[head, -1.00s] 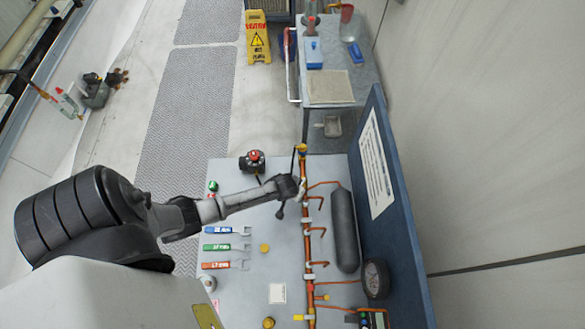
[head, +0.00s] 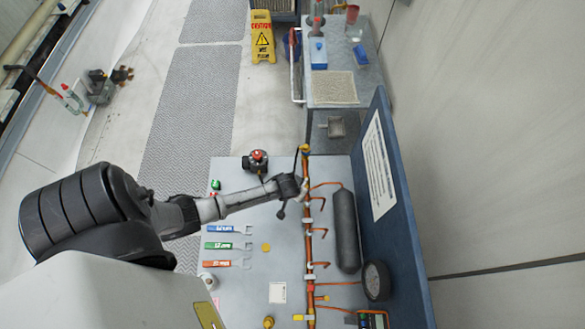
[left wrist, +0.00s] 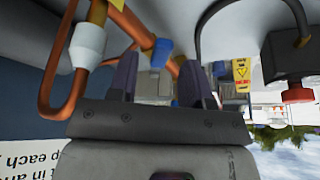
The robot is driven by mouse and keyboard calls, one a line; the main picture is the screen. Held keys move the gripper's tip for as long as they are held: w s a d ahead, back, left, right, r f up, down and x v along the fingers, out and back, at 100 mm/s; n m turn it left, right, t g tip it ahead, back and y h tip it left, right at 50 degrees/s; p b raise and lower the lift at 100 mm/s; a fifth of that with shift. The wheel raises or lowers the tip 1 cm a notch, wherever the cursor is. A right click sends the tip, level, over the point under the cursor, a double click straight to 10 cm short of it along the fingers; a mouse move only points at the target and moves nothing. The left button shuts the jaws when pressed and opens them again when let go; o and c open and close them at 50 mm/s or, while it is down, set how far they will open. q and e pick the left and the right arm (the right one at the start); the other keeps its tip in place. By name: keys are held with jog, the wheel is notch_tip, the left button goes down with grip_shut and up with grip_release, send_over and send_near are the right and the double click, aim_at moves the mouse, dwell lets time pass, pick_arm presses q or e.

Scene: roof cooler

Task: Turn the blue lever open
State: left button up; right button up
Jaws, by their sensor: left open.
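In the left wrist view a blue lever (left wrist: 161,52) sits on a copper pipe (left wrist: 130,24). It shows in the gap between my fingertips, nearer the left finger; I cannot tell whether it touches. My left gripper (left wrist: 160,66) is open with nothing held. In the head view my left gripper (head: 300,187) is at the upper part of the long copper pipe (head: 309,240) on the grey workbench (head: 235,290). The blue lever is not made out there, likely hidden by the gripper. My right gripper is not in view.
A yellow-handled fitting (head: 304,148) stands just beyond the gripper. A dark cylinder (head: 346,230) and a blue upright panel (head: 400,220) are at the right. A black device with a red knob (head: 257,160) and several labelled wrenches (head: 222,246) lie left.

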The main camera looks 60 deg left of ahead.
pick_arm(q)
jog(key=v, duration=1.2)
jog(key=shift+r+p, duration=0.25)
jog(key=shift+p, duration=0.05)
jog(key=shift+s+d, duration=0.1)
jog(key=shift+c, duration=0.3)
